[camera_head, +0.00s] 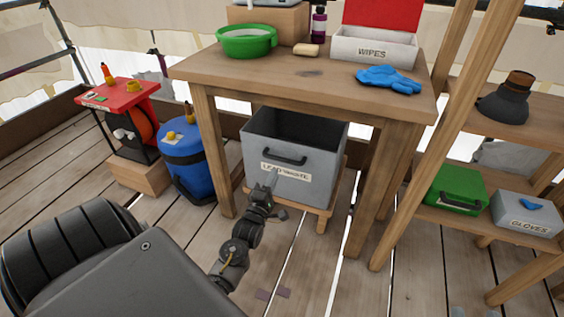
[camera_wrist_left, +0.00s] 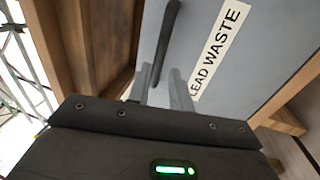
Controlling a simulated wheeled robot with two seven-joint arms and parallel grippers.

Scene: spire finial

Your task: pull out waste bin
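The waste bin (camera_head: 257,195) is a grey open-topped box under the wooden table, with a "LEAD WASTE" label (camera_head: 286,172) and a dark bar handle (camera_head: 284,155) on its front. My left gripper (camera_head: 271,180) is in front of the label, just below the handle, and covers part of the lettering. In the left wrist view its two fingers (camera_wrist_left: 160,74) stand apart and look empty. There the handle (camera_wrist_left: 168,38) runs up from between the fingers; I cannot tell how close it is in depth. My right gripper is not in view.
The bin stands on a low wooden base (camera_head: 322,211) between the legs of the table (camera_head: 300,75). A blue drum (camera_head: 187,165) stands left of it. A ladder-like wooden post (camera_head: 433,135) and a shelf with a green case (camera_head: 456,190) are at right. The plank floor in front is mostly clear.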

